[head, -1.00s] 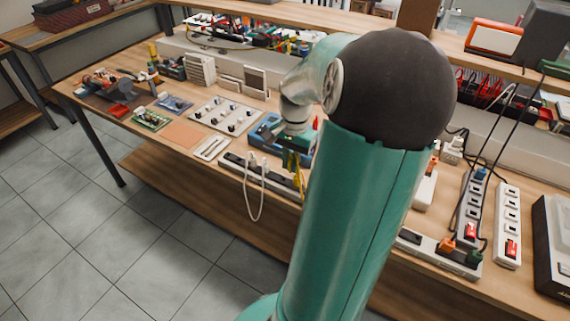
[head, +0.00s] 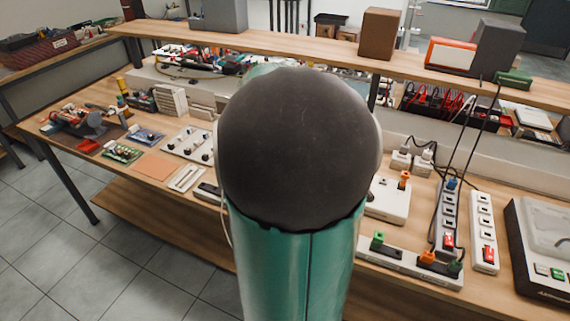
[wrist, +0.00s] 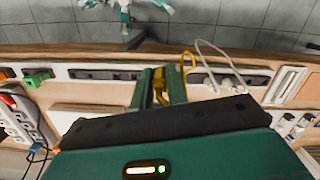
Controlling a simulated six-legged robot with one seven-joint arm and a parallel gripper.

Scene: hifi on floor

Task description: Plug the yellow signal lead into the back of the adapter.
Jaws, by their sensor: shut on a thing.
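The yellow signal lead (wrist: 188,60) shows in the wrist view as a thin yellow loop beside my gripper (wrist: 161,88). The green fingers are shut on the yellow lead, with a bit of yellow showing between and beside them. The lead's plug end is mostly hidden by the fingers and the dark gripper body. In the head view my arm covers the gripper and the lead. I cannot tell for certain which thing is the adapter; a white box (head: 388,200) with an orange plug stands right of my arm.
In the wrist view a white cable (wrist: 212,62) loops close right of the fingers, beside a dark-topped strip (wrist: 105,73). Power strips (head: 484,232) with plugs and black cables crowd the bench's right. Circuit boards (head: 122,153) lie on the left. A raised shelf (head: 330,59) runs behind.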

